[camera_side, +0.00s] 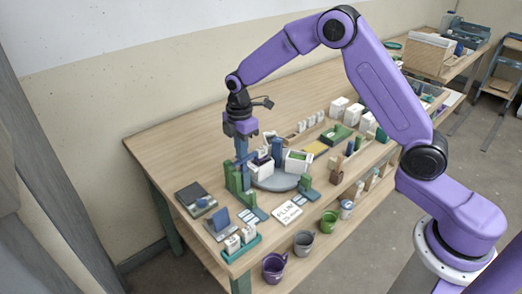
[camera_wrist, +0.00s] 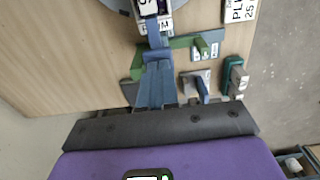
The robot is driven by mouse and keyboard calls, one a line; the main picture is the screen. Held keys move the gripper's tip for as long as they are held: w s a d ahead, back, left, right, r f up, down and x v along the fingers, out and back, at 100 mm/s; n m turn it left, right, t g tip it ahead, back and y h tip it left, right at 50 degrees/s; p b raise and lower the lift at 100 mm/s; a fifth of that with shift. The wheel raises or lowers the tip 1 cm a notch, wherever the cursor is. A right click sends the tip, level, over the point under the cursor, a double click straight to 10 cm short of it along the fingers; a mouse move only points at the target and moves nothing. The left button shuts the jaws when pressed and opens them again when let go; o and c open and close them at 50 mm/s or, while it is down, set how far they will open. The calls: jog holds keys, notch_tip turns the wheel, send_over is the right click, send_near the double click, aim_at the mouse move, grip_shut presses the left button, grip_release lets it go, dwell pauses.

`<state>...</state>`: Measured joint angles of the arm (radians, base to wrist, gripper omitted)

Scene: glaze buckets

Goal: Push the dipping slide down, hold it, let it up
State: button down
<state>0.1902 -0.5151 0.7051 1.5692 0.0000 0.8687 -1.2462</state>
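The dipping slide is an upright blue post (camera_side: 241,150) standing between green uprights (camera_side: 233,181) near the left side of the table. In the wrist view the blue slide (camera_wrist: 157,80) is seen from above, crossing a green bar (camera_wrist: 184,42). My gripper (camera_side: 240,134) points down directly over the top of the post. I cannot tell whether it touches the post.
A grey round plate (camera_side: 276,182) beside the slide bears white labelled containers (camera_side: 298,161). A white label card (camera_side: 287,213), a dark scale-like box (camera_side: 194,197) and a teal tray (camera_side: 240,249) sit nearby. Buckets (camera_side: 275,266) hang along the front edge. The table's back left is bare.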

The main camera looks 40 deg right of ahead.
notch_tip(320, 180, up, 8)
jog(key=shift+f, duration=0.2)
dwell(0.8)
dwell(0.8)
jog(key=s+r+m, duration=0.2)
jog(key=s, duration=1.2)
jog(key=s+r+m, duration=0.2)
jog(key=s, duration=1.2)
jog(key=s+d+f+m, duration=0.1)
jog(key=s+d, duration=0.5)
jog(key=s, duration=0.3)
jog(key=shift+s+f, duration=0.3)
jog(key=shift+f, duration=0.05)
